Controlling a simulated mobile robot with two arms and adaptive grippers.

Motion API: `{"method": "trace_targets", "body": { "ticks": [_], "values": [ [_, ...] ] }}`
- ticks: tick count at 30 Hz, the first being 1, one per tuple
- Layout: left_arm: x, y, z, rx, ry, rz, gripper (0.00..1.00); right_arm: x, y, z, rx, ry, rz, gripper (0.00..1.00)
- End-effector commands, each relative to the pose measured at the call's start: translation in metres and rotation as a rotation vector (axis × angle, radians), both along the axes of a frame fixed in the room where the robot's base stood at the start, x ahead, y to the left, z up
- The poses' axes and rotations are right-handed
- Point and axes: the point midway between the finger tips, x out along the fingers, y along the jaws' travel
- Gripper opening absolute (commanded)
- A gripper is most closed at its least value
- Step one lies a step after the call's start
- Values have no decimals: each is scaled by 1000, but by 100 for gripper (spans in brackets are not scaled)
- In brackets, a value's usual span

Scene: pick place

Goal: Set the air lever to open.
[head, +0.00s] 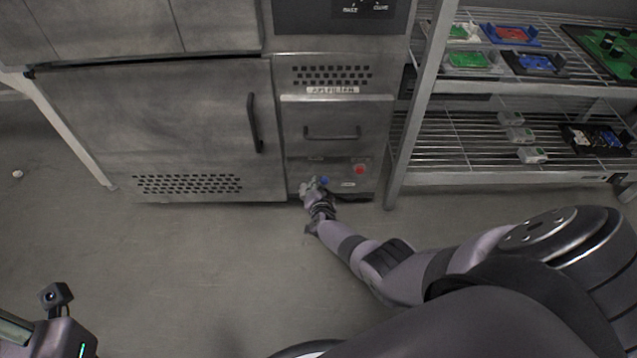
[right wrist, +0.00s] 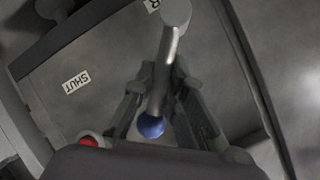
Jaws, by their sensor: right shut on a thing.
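The air lever (right wrist: 166,65) is a grey metal handle with a blue knob (right wrist: 150,126), seen in the right wrist view. It runs from a round pivot at the top down between my right gripper's fingers. My right gripper (right wrist: 158,100) is shut on the lever, with one finger on each side of it. A "SHUT" label (right wrist: 77,82) is on the panel to the left of the lever. In the head view my right gripper (head: 314,187) is at the low panel of the cabinet, beside the blue knob (head: 324,180); it hides most of the lever. My left gripper's fingers are not in view.
A red button (head: 359,170) is on the panel right of the lever in the head view. A drawer (head: 333,117) with a dark handle is above it. A wire shelf (head: 480,150) with small parts stands to the right. The floor (head: 200,260) in front is clear.

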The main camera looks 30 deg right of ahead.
Motion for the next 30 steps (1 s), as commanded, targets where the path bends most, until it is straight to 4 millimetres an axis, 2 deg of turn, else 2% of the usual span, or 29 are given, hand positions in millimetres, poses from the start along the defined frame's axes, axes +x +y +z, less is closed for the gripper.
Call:
{"method": "trace_targets", "body": {
  "ticks": [3,12,29,30],
  "values": [
    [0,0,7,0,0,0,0,0,2,3,-55,38,-1,0],
    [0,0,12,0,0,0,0,1,3,4,-139,88,0,0],
    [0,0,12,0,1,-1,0,1,3,5,-161,98,0,0],
    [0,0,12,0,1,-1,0,1,3,5,-161,98,0,15]
  ]
}}
